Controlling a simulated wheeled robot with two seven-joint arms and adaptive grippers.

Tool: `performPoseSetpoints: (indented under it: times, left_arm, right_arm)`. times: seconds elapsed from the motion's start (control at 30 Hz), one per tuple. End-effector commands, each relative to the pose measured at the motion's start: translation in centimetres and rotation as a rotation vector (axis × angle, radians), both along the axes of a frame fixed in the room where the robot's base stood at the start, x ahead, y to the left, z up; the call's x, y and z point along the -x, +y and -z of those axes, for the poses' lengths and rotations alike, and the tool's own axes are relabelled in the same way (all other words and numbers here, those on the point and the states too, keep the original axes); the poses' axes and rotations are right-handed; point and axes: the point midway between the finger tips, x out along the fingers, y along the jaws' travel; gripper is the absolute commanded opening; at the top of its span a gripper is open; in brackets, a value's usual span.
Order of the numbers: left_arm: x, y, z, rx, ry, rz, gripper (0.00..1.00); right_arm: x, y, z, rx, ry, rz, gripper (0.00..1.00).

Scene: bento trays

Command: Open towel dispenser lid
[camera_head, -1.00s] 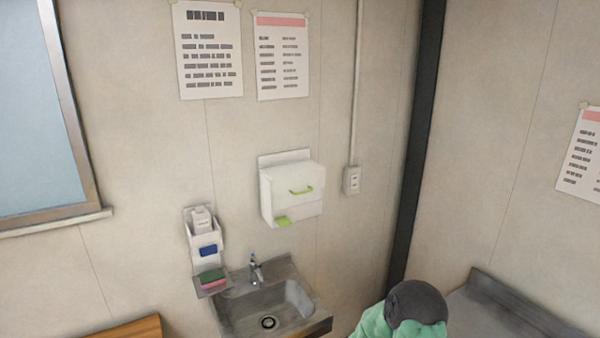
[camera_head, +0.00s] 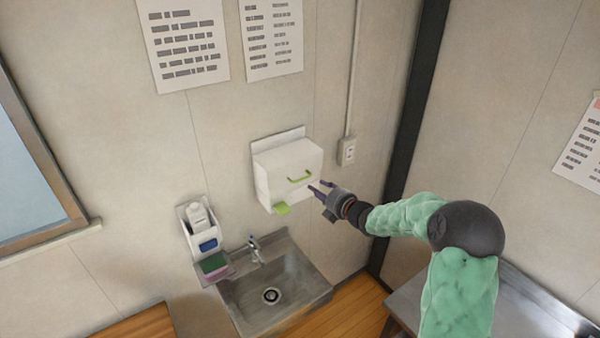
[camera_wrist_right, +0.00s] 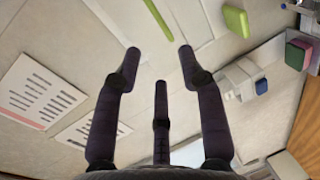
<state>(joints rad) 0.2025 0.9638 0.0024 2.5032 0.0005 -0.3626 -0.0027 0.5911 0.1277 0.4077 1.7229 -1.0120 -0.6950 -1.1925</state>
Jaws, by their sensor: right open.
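The white towel dispenser (camera_head: 272,182) is fixed to the wall above the sink. Its lid looks shut, with a green handle (camera_head: 300,177) on the front. A green piece (camera_head: 282,208) sticks out at its lower edge. My right gripper (camera_head: 321,188) is in front of the dispenser's right side, just below and right of the handle, and seems apart from it. In the right wrist view the open, empty fingers (camera_wrist_right: 158,50) point at the white dispenser (camera_wrist_right: 190,22), with the green handle (camera_wrist_right: 158,18) just beyond them. My left gripper is not in view.
A steel sink (camera_head: 240,310) with a tap (camera_head: 256,247) is below the dispenser. A soap holder (camera_head: 204,240) with a sponge (camera_head: 213,263) hangs to the left. A wall socket (camera_head: 346,152) is at right. A metal counter (camera_head: 520,315) stands at lower right.

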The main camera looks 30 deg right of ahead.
Motion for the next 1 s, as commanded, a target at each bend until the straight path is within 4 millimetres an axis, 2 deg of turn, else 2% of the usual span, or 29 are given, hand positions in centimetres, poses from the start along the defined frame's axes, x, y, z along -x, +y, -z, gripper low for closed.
performPoseSetpoints:
  times: [0.6,0.8,1.0]
  left_arm:
    - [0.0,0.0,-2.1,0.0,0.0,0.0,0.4]
    - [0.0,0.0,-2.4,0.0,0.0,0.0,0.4]
    - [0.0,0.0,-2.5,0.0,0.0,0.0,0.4]
  right_arm:
    - [-8.1,0.8,1.8,-0.004,0.002,0.0,0.41]
    - [-9.7,0.9,2.2,-0.005,0.002,0.0,0.41]
    - [-10.2,0.9,2.4,-0.004,0.001,0.001,0.41]
